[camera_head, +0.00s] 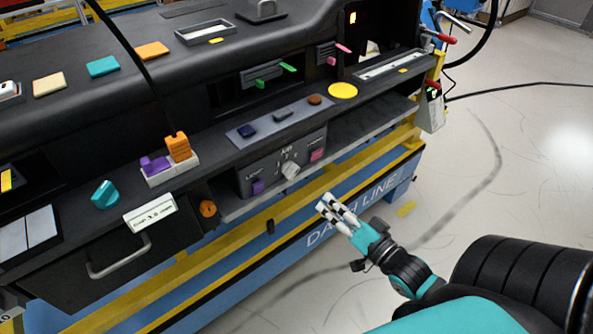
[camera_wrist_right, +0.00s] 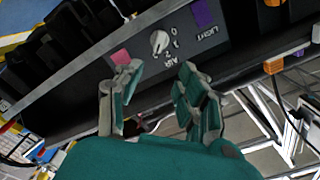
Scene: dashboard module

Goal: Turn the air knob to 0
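The air knob (camera_head: 290,170) is a small white-grey dial on the dark front panel (camera_head: 272,176) of the dashboard, under the label AIR. In the right wrist view the knob (camera_wrist_right: 159,42) sits beyond the fingers, with numbers around it. Its exact setting is too small to tell. My right gripper (camera_head: 335,208) is in front of the dashboard, below and right of the knob and apart from it. In the right wrist view its fingers (camera_wrist_right: 155,85) are spread with nothing between them. My left gripper is not in view.
A purple switch (camera_head: 257,187) and a pink switch (camera_head: 317,154) flank the knob. An orange round knob (camera_head: 208,208) is further left. The grey ledge (camera_head: 240,208) runs under the panel. Open floor (camera_head: 500,160) lies to the right.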

